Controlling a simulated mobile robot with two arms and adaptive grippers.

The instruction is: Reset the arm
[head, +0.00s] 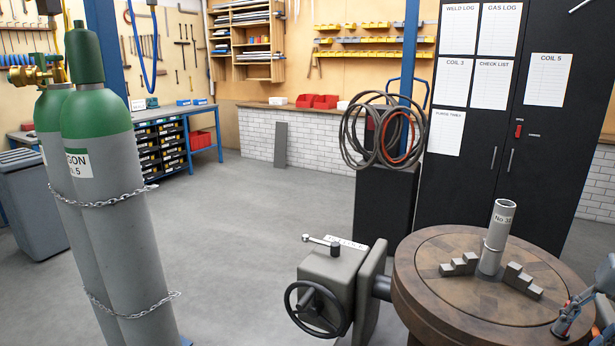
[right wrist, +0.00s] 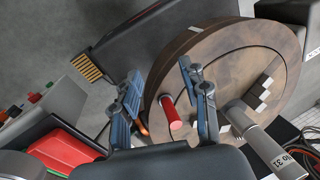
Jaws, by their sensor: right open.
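My right gripper (head: 572,312) shows at the right edge of the head view, beside the rim of the round brown table (head: 425,268). In the right wrist view my right gripper (right wrist: 160,72) is open, its two blue-grey fingers wide apart. Between and beyond the fingers a red cylinder (right wrist: 169,112) shows at the table's face; I cannot tell whether it is touching. A grey pipe (head: 496,238) marked "No" stands upright on the table between stepped blocks (head: 460,264). The pipe also shows in the wrist view (right wrist: 262,140), right of the fingers. My left gripper is not in view.
A grey gearbox with a handwheel (head: 318,308) adjoins the table's left side. Two chained green-topped gas cylinders (head: 105,200) stand at left. Coiled hoses (head: 384,132) rest on a black stand (head: 384,210) before a black cabinet (head: 560,140). The middle floor is clear.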

